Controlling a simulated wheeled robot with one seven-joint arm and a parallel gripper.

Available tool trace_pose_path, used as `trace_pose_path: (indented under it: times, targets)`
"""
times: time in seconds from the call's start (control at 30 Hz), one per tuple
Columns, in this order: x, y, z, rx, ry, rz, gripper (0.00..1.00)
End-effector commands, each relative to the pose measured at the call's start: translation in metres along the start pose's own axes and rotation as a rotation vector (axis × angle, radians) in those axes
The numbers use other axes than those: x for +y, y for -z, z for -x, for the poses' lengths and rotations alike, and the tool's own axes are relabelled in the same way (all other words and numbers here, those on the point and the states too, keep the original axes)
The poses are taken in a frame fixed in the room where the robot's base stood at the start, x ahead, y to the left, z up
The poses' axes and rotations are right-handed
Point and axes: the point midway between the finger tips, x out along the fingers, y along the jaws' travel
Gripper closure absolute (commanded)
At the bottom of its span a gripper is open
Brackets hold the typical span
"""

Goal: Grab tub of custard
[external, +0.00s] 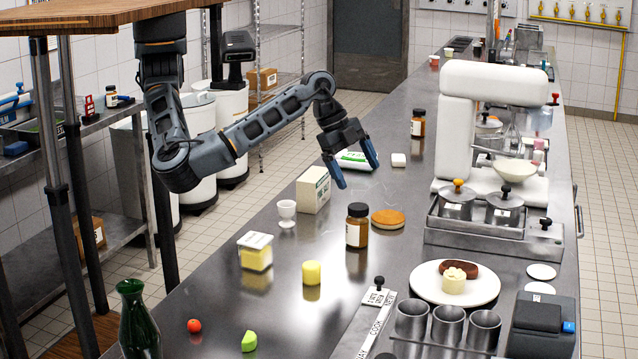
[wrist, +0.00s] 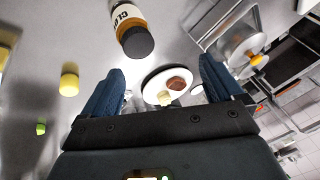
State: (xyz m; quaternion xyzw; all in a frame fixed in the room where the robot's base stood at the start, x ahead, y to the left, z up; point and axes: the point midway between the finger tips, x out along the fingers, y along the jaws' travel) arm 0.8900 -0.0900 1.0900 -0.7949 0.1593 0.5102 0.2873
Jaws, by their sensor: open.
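The tub of custard (external: 255,252) appears to be the square clear tub with yellow contents and a pale labelled lid. It stands upright on the steel counter at the left of centre in the external view. A yellowish patch at the left edge of the wrist view is too cut off to identify. My gripper (external: 355,168) is open and empty, with blue fingers pointing down. It is above the counter, farther back and to the right of the tub, apart from it. Its fingers also show in the wrist view (wrist: 160,88).
Near the tub stand a white egg cup (external: 286,213), a carton (external: 313,190), a yellow cylinder (external: 311,273) and a brown jar (external: 357,228). The jar also shows in the wrist view (wrist: 128,28). A plate (external: 425,285) and white mixer (external: 457,140) are to the right.

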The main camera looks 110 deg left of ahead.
Motion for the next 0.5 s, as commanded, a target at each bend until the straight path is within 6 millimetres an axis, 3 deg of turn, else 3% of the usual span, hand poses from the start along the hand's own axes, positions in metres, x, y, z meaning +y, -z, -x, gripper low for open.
trace_pose_path:
  times: [0.03, 0.1, 0.3, 0.4, 0.5]
  targets:
    - [0.037, 0.007, -0.001, -0.016, -0.053, -0.107, 0.06]
    - [0.083, 0.009, -0.002, -0.050, -0.124, -0.264, 0.06]
    - [0.199, 0.000, 0.006, -0.119, -0.315, -0.685, 0.06]
    - [0.236, -0.008, 0.011, -0.137, -0.383, -0.832, 0.06]
    - [0.257, -0.014, 0.015, -0.148, -0.423, -0.919, 0.06]
